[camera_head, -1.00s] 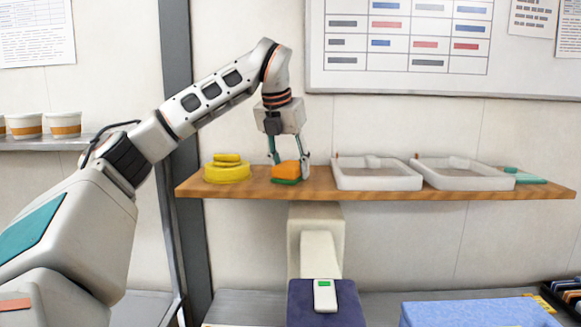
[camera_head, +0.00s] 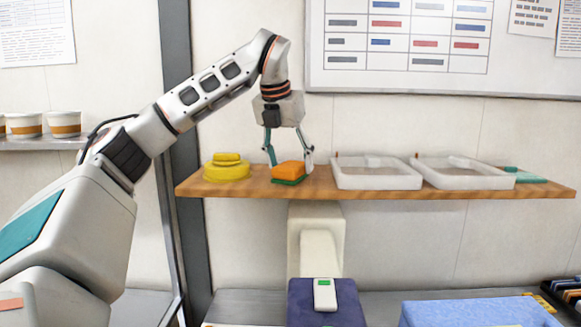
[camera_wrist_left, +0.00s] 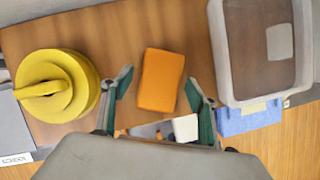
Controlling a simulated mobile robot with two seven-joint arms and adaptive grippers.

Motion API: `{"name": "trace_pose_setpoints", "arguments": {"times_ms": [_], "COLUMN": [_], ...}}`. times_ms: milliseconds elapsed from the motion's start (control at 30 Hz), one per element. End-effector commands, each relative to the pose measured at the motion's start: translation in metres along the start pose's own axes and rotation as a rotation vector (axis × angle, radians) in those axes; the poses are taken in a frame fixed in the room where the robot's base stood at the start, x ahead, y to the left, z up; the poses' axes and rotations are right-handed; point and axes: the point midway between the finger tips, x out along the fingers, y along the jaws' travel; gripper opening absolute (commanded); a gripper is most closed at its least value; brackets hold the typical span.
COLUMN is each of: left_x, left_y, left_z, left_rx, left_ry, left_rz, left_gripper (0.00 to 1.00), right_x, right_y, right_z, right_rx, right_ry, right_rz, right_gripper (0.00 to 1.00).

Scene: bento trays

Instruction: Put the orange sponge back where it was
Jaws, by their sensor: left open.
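The orange sponge (camera_head: 289,169) lies on the wooden shelf (camera_head: 262,191), on a green base or green underside, between a yellow round object and a white tray. It also shows in the left wrist view (camera_wrist_left: 160,80), flat on the wood. My left gripper (camera_head: 289,166) is open, pointing down, with one finger on either side of the sponge. In the left wrist view the fingers (camera_wrist_left: 157,92) stand apart from the sponge with a gap on both sides. My right gripper is not in view.
The yellow round object (camera_head: 227,172) sits left of the sponge. Two white trays (camera_head: 376,184) (camera_head: 466,183) stand to the right, with a teal item (camera_head: 527,176) at the shelf's right end. Below are a small white device (camera_head: 325,295) and a blue block (camera_head: 475,314).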

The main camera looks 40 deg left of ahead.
Motion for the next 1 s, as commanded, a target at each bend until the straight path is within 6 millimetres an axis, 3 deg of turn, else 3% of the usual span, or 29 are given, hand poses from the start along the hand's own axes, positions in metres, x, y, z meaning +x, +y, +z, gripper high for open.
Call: {"name": "trace_pose_setpoints", "arguments": {"times_ms": [300,500,700,1000], "left_x": [-0.066,-0.093,-0.104,-0.104], "left_y": [0.0,0.0,0.0,0.0], "left_z": [0.001,0.0,0.0,0.0], "left_rx": [-0.001,-0.001,-0.001,0.0], "left_ry": [-0.005,-0.003,-0.001,-0.001], "left_rz": [0.0,0.001,0.001,0.0], "left_gripper": [0.59,0.59,0.59,0.59], "right_x": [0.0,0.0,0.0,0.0], "right_y": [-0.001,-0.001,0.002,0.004], "right_z": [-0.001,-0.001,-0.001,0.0], "right_rx": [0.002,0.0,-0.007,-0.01], "right_ry": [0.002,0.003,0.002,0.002], "right_rz": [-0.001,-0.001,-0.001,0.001], "right_gripper": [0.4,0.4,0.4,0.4]}}
